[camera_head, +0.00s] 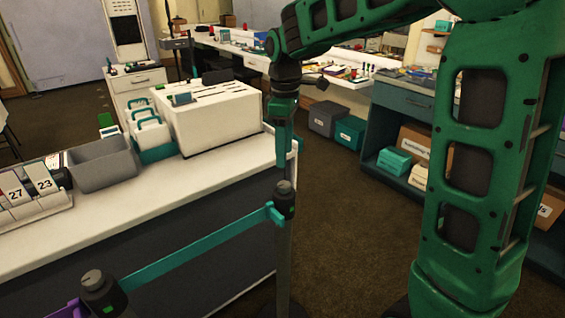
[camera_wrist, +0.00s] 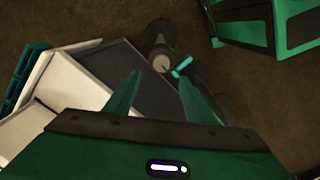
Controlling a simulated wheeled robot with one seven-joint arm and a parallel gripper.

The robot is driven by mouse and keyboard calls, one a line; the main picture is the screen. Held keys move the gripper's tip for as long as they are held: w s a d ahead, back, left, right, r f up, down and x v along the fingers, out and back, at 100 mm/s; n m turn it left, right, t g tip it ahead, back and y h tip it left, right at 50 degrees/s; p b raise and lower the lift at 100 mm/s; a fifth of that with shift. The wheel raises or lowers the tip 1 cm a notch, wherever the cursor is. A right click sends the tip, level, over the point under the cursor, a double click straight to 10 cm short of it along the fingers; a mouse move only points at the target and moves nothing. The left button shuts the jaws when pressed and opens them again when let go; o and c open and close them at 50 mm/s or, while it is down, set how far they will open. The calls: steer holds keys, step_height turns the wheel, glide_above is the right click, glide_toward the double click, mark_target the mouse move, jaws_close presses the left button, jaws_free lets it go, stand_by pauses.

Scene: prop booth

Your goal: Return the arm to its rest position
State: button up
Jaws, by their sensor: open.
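My green arm reaches up at the right of the head view and bends down to my gripper, which hangs near the counter's right end. In the wrist view my gripper (camera_wrist: 160,88) shows two green fingers spread apart with nothing between them. Below them are the floor, the counter's end and a dark round post top. In the head view the fingertips are hard to pick out against the post behind and below them.
A white counter (camera_head: 215,182) at left holds a grey bin (camera_head: 103,165), a white slotted box (camera_head: 210,118) and a number display (camera_head: 35,188). Barrier posts (camera_head: 284,200) with a teal belt (camera_head: 205,243) stand in front. Brown floor (camera_head: 345,215) is open at centre; shelves (camera_head: 400,112) stand right.

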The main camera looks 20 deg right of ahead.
steer(key=shift+r, duration=0.4)
steer(key=s+d+f+m, duration=0.1)
steer(key=s+d+m, duration=0.8)
steer(key=s+d, duration=0.6)
steer(key=s+d+f+m, duration=0.1)
steer(key=s+m, duration=0.3)
steer(key=s, duration=0.4)
steer(key=s+d+f+m, duration=0.1)
steer(key=s+f+m, duration=0.3)
steer(key=s, duration=0.4)
steer(key=shift+m, duration=0.3)
steer(key=shift+s+d+f, duration=0.1)
